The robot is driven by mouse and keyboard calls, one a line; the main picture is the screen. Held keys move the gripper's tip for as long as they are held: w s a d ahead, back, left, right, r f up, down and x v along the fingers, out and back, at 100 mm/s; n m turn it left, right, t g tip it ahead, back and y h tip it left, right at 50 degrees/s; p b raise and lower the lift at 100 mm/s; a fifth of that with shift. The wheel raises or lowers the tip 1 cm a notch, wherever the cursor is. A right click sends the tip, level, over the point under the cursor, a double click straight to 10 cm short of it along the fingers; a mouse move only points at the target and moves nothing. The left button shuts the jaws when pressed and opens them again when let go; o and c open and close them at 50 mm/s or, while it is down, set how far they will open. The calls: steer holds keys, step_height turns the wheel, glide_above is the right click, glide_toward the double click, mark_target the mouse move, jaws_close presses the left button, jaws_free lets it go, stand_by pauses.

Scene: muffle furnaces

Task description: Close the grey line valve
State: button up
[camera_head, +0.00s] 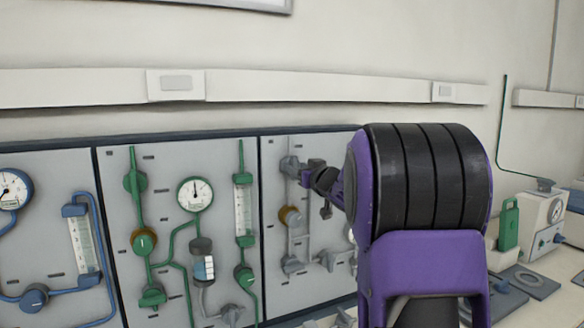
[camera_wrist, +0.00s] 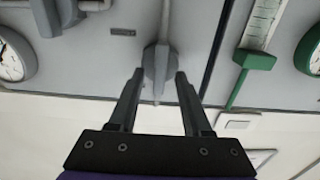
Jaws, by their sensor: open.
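The grey line (camera_head: 291,240) runs down the right-hand panel, with a grey valve (camera_head: 290,166) near its top. In the wrist view the grey valve (camera_wrist: 153,62) has a narrow handle pointing along the line, towards my gripper's palm. My gripper (camera_wrist: 160,76) is open, with one finger on each side of the valve's lower end in that view. I see a gap on both sides; I cannot tell the depth between fingers and valve. In the head view my gripper (camera_head: 310,178) is beside the valve, partly hidden by my arm.
A green flowmeter (camera_head: 243,208) and a round gauge (camera_head: 195,194) are on the middle panel. A brass-coloured fitting (camera_head: 290,216) sits lower on the grey line. A wall trunking (camera_head: 300,87) runs above the panels. A green bottle (camera_head: 508,224) stands on the bench at right.

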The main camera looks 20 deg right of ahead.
steer(key=shift+w, duration=0.1)
jaws_close()
stand_by(0.3)
stand_by(0.4)
steer(key=shift+a+f+n+b, duration=0.1)
steer(key=shift+n+b, duration=1.25)
steer(key=shift+n, duration=1.65)
steer(key=shift+a+f+n+b, duration=0.1)
steer(key=shift+n+b, duration=1.2)
steer(key=shift+n, duration=1.7)
steer(key=shift+a+f+n+b, duration=0.1)
steer(key=shift+n+b, duration=1.25)
steer(key=shift+n, duration=1.65)
